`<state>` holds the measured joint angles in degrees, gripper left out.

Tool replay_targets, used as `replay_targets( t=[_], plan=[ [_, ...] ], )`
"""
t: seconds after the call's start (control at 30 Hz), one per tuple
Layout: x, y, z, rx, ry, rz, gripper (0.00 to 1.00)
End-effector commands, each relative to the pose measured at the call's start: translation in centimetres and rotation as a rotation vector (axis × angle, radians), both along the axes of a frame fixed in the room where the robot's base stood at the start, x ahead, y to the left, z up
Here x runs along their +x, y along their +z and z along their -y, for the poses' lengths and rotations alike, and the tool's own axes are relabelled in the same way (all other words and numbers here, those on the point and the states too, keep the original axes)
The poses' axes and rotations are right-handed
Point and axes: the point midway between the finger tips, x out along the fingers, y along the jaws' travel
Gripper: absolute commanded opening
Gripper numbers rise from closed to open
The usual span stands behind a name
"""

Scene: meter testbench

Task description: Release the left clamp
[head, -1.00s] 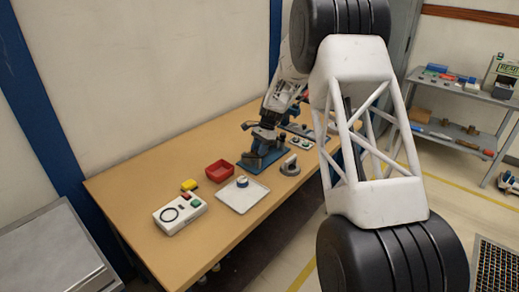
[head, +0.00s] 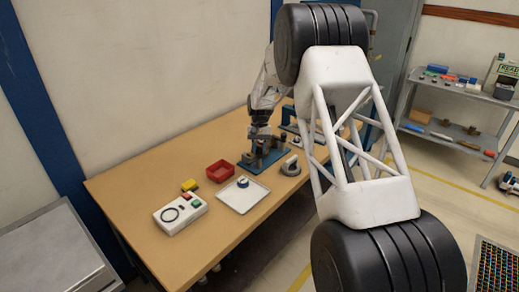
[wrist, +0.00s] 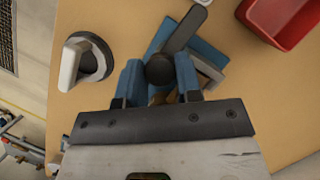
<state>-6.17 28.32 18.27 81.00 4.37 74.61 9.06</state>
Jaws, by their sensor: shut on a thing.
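The clamp stands on a blue base plate (head: 277,154) on the table in the head view. In the wrist view, a dark grey bar (wrist: 184,30) of the clamp runs up and to the right over the blue plate. My gripper (wrist: 159,78) has its two blue fingers on either side of the clamp's round black knob (wrist: 160,70) and is shut on it. In the head view my gripper (head: 260,137) is upright above the blue base. Much of the clamp is hidden under the fingers and wrist.
A red bin (head: 220,171) stands left of the base. A grey round fixture (head: 290,166) sits right of it. A white tray (head: 243,203) with a small round part, a yellow block (head: 189,185) and a button box (head: 180,213) lie nearer.

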Motion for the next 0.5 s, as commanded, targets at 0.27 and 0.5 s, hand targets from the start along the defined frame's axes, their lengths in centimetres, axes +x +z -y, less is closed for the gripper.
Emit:
replay_targets(
  t=[0.27,0.5],
  plan=[
    [-0.03,0.02,-0.03,0.0,0.09,0.0,0.09],
    [-0.03,0.0,-0.01,0.0,0.102,0.0,0.09]
  ],
)
